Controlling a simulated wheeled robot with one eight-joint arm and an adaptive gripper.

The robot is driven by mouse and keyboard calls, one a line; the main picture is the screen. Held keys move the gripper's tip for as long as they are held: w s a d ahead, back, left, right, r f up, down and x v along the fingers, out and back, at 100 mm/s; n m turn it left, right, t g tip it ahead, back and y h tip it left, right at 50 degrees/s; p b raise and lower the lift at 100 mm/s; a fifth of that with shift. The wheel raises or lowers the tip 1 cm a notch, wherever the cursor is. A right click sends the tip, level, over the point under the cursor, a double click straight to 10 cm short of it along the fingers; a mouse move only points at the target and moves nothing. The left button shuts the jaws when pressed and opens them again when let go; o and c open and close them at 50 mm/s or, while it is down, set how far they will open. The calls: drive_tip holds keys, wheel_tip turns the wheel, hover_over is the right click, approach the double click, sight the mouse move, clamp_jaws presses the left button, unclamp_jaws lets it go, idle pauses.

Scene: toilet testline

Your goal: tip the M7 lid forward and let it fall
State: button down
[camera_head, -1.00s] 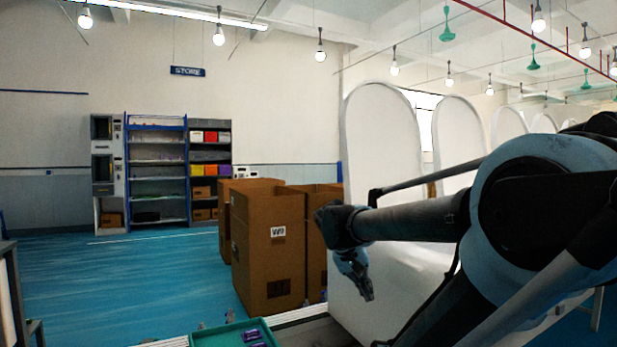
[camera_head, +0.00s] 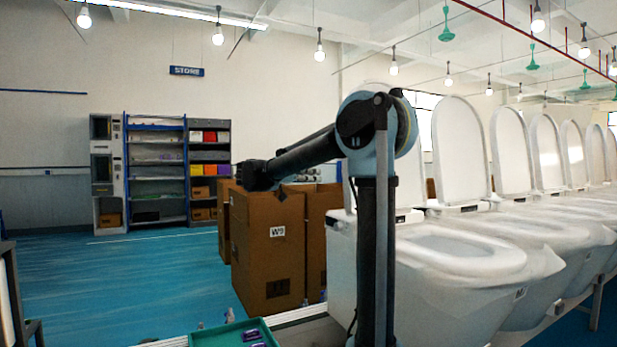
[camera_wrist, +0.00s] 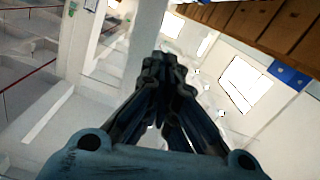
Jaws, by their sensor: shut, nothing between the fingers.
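A row of white toilets runs along the right in the head view. The nearest toilet (camera_head: 440,272) has its bowl and seat in view, but my arm hides most of its lid (camera_head: 409,188). Parts of that lid show upright around the arm. The lid behind it (camera_head: 460,150) stands upright, as do several further back. I cannot read an M7 mark on any. My gripper (camera_wrist: 163,62) is shut and empty in the wrist view, with no lid clearly beside it. In the head view my forearm points left, away from the lids, and the fingers cannot be made out.
Brown cartons (camera_head: 268,250) stand on the floor left of the nearest toilet, below and behind my forearm's end. A green tray (camera_head: 228,335) with small items lies at the bottom. Shelves (camera_head: 157,175) stand at the far wall. The blue floor (camera_head: 150,275) at left is clear.

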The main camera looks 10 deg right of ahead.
drive_tip(key=w+r+x, duration=0.1)
drive_tip(key=r+x, duration=0.1)
drive_tip(key=x, duration=1.3)
drive_tip(key=shift+a+m+h, duration=0.25)
drive_tip(key=shift+m+h, duration=0.05)
drive_tip(key=shift+w, duration=0.15)
